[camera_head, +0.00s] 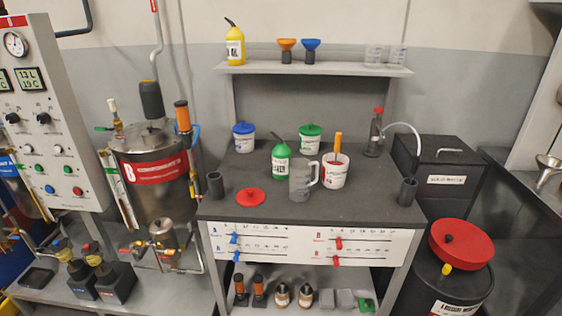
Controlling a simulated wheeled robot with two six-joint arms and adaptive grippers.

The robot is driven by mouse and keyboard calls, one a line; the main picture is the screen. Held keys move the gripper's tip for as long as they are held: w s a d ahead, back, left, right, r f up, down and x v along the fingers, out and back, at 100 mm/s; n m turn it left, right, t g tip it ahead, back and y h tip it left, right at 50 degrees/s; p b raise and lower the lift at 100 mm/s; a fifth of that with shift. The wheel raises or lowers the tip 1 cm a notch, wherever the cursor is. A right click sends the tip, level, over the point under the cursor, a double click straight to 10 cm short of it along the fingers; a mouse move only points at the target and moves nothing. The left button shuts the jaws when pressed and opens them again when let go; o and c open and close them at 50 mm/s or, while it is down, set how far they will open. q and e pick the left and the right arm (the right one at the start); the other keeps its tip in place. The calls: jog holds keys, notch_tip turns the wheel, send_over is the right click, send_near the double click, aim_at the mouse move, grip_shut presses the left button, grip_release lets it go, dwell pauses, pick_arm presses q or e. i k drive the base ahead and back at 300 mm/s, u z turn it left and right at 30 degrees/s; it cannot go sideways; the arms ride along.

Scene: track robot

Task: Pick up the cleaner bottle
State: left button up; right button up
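Two bottles with spouts are in view, and I cannot read their labels well enough to tell which is the cleaner bottle. A green bottle (281,161) with a white label and a dark angled spout stands upright on the dark worktop (345,205), behind and left of a clear jug (301,183). A yellow bottle (235,46) with a dark spout stands upright on the left end of the upper shelf (315,70). Neither of my grippers is in view.
A white tub (334,174) with an orange handle stands right of the jug. A red lid (251,197) lies at front left. Blue-lidded (243,140) and green-lidded (310,142) tubs stand behind. Dark cylinders (216,186) (407,191) stand at both side edges. The worktop's front middle is clear.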

aim_at(282, 153)
jog(key=u, duration=1.3)
jog(key=i, duration=0.8)
jog(key=z, duration=2.25)
